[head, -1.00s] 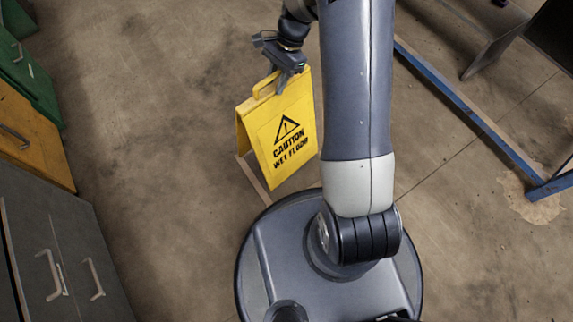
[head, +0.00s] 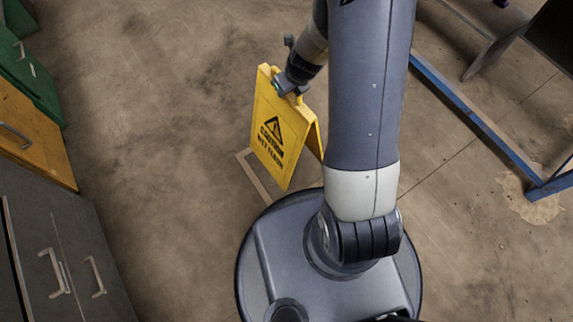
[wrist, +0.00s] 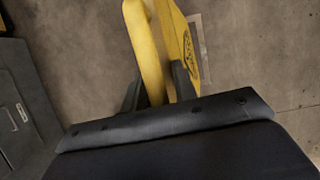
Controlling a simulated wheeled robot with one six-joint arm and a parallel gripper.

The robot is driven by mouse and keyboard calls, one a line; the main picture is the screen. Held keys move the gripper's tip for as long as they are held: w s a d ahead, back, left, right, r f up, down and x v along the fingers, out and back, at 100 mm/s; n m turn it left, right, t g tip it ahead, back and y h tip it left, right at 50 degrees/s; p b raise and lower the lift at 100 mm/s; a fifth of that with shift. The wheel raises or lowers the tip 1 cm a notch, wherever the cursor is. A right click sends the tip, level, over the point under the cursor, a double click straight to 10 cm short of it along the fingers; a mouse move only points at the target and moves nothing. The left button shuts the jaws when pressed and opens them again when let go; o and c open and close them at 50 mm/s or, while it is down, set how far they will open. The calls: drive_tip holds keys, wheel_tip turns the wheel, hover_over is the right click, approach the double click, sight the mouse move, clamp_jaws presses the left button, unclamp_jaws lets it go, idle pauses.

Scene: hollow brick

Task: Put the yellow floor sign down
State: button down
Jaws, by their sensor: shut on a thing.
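The yellow floor sign (head: 274,130) reads "CAUTION WET FLOOR" below a black warning triangle. It hangs upright from my gripper (head: 290,87), which is shut on its top edge near the handle. In the wrist view the yellow sign (wrist: 151,55) stands between the two dark fingers of my gripper (wrist: 158,88). A tan tape outline (head: 258,178) on the floor shows partly beside and below the sign; the sign hides part of it. I cannot tell whether the sign's lower edge touches the floor.
Grey drawers (head: 60,250), an orange cabinet (head: 30,135) and a green cabinet (head: 30,70) line the left side. A blue metal frame (head: 480,122) stands on the right. The concrete floor (head: 160,130) between the cabinets and the sign is clear.

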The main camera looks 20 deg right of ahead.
sight(286, 125)
drive_tip(key=shift+d+m, duration=0.1)
drive_tip(key=shift+m, duration=0.2)
drive_tip(key=shift+f+b, duration=0.35)
wheel_tip(286, 125, down, 9)
drive_tip(key=b, duration=0.7)
drive_tip(key=shift+f, duration=0.15)
drive_tip(key=shift+f+b, duration=0.1)
drive_tip(key=shift+b, duration=0.25)
drive_tip(key=c, duration=1.1)
unclamp_jaws()
